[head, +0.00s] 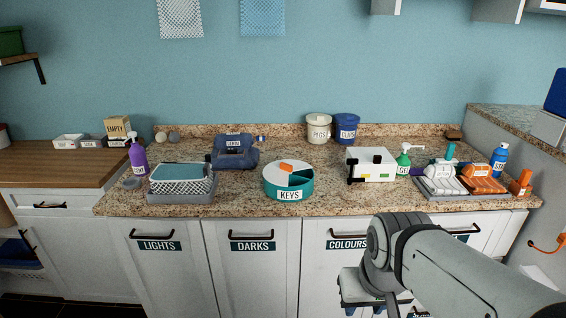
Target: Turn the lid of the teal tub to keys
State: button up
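The teal tub (268,192) is round and stands near the front of the granite counter, around its middle. A KEYS label (289,195) is on its front wall. Its white lid (279,177) has an orange piece (294,167) at the back and a gap at the right that shows the dark teal inside. Other labels on the tub, if any, are hidden. My gripper (364,308) is low in front of the cupboard doors, below and to the right of the tub, apart from it. Its fingertips are at the bottom edge of the picture and their opening is unclear.
A white box (371,165) with a black handle stands right of the tub. A blue bag (236,152) and a basket (177,187) stand left. Two canisters (318,129) stand behind. Bottles and a tray (438,193) fill the right. Counter in front of the tub is narrow.

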aim_at(277, 172)
jog(key=z, duration=0.25)
jog(key=i, duration=1.3)
jog(key=u, duration=0.35)
